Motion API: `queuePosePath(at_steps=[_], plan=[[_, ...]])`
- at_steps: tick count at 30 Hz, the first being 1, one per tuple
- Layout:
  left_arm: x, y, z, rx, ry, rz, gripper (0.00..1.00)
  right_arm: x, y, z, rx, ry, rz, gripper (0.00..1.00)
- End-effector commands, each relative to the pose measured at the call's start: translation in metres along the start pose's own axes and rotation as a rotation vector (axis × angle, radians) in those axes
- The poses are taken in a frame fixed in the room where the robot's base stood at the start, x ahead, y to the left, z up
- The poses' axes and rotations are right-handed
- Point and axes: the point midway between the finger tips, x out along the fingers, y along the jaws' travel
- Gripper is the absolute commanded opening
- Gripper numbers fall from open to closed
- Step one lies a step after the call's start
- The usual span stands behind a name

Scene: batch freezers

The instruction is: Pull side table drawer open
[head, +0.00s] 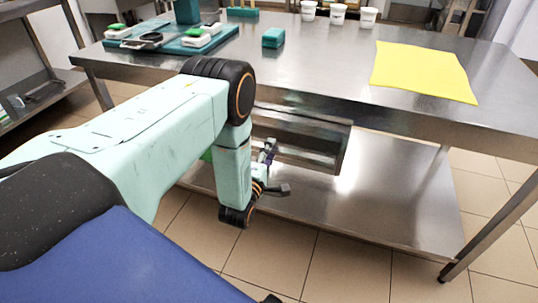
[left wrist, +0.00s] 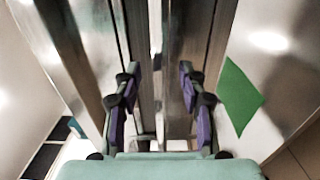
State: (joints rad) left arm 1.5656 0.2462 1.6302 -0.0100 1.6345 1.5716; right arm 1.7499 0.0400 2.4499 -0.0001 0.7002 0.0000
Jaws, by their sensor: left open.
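The steel side table (head: 330,75) has a metal drawer (head: 318,135) hung under its top, partly hidden behind my left arm. I cannot tell whether the drawer is fully shut. My left gripper (head: 274,169) is at the drawer's front, below the table's front edge, with its fingers apart. In the left wrist view my left gripper (left wrist: 160,85) is open, with purple-padded fingers on both sides of a long metal strip of the drawer front (left wrist: 156,40). I cannot tell whether the fingers touch it. My right gripper is not in view.
A yellow sheet (head: 422,71), white cups (head: 338,14), a green block (head: 273,37) and a green tray (head: 205,44) with small items lie on the tabletop. The lower shelf (head: 390,200) is largely bare. A green sheet (left wrist: 240,95) shows beside the gripper. Tiled floor lies in front.

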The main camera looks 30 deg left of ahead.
Motion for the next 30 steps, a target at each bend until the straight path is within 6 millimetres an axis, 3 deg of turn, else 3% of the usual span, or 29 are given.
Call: queuePosePath(at_steps=[7, 21, 30], plan=[[0.0008, 0.0005, 0.0004, 0.0, 0.0, 0.0, 0.41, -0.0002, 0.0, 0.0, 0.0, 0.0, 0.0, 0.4], [0.0004, 0.0004, 0.0, 0.0, 0.0, 0.0, 0.01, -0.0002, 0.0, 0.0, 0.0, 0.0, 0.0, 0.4], [0.0004, 0.0003, 0.0, 0.0, 0.0, 0.0, 0.0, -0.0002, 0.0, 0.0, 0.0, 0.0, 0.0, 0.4]])
